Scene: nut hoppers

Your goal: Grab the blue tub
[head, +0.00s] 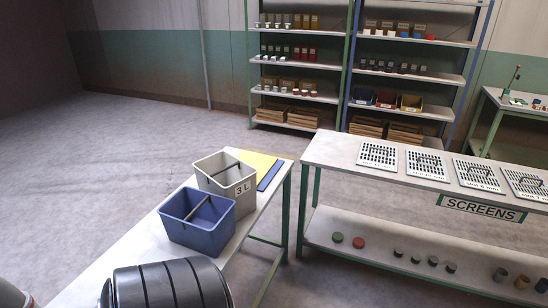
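The blue tub (203,238) stands upright on a narrow white table (128,242). Neither of my grippers shows in the head view, so nothing of mine is seen at the blue tub.
A dark ribbed cylinder (172,286) is in front of the blue tub. A yellow sheet (254,163) and a blue strip (270,176) lie behind the grey tub. A bench (325,160) with several perforated screens stands right. Stocked shelves line the back; floor at left is clear.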

